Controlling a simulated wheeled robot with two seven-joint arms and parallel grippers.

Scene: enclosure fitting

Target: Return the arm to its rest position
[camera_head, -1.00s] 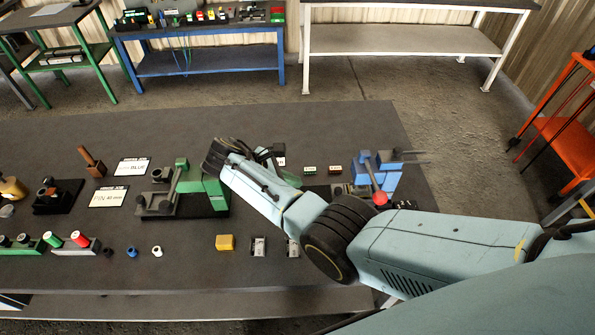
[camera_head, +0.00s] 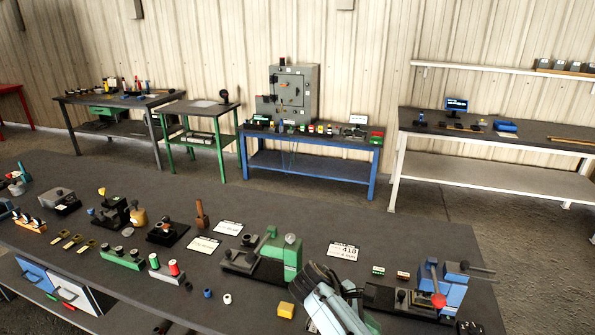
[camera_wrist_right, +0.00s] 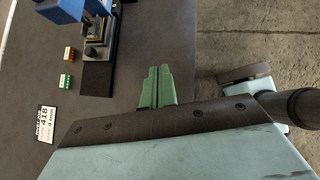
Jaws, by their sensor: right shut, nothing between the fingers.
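My right arm (camera_head: 330,302) comes in at the bottom of the head view, over the front part of the dark table. In the wrist view the green fingers of my right gripper (camera_wrist_right: 157,88) lie together, shut and empty. They are over the table near its front edge, apart from the blue press (camera_wrist_right: 97,8). In the head view the arm largely hides this gripper. My left arm and gripper are not in view.
A green press (camera_head: 290,258) stands close beside my right arm, and the blue press (camera_head: 450,290) stands to its right. Floor shows beyond the table's edge.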

